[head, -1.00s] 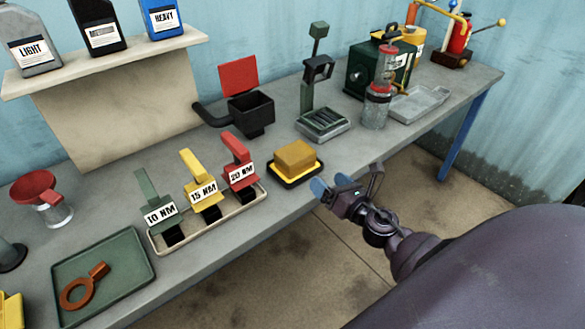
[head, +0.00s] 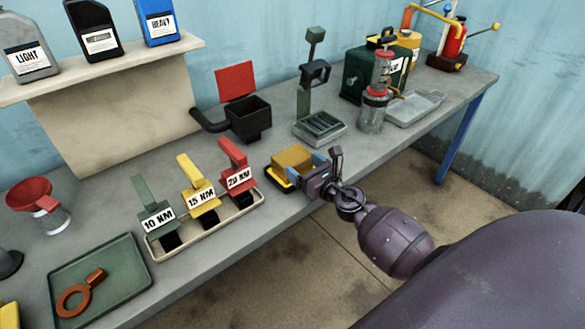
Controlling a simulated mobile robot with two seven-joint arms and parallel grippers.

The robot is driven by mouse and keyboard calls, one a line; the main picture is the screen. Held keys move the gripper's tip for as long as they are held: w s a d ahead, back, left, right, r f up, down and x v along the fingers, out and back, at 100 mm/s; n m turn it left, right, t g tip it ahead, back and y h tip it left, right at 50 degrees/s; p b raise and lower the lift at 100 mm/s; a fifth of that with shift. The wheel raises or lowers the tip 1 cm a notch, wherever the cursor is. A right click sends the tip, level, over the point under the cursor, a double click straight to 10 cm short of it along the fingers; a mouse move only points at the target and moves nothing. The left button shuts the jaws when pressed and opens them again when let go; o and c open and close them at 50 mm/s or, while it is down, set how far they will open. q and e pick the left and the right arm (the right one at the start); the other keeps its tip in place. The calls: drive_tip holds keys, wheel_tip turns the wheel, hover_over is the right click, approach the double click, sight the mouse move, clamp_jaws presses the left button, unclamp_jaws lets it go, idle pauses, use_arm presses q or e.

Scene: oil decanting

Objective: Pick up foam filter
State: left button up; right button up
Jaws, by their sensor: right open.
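The foam filter is a yellow-orange block (head: 291,157) on a small dark tray with a yellow edge (head: 276,179), near the front edge of the bench in the head view. My right gripper (head: 308,168) is at the block's right side, with its blue fingertips close beside it. It is open. The fingers partly cover the block's right end, and I cannot tell whether they touch it. My left gripper is not in view.
Left of the block stands a rack (head: 208,222) with torque tools marked 10, 15 and 20 NM. Behind are a black box with a red lid (head: 249,117) and a green press-like device (head: 320,122). A glass jar (head: 373,110) stands to the right. The front bench edge is close under my right gripper.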

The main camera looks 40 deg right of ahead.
sight(294, 159)
drive_tip(key=shift+w+a+f, duration=0.1)
drive_tip(key=shift+w+a, duration=0.1)
drive_tip(key=shift+w, duration=1.4)
drive_tip(key=c, duration=1)
drive_tip(key=shift+c, duration=0.2)
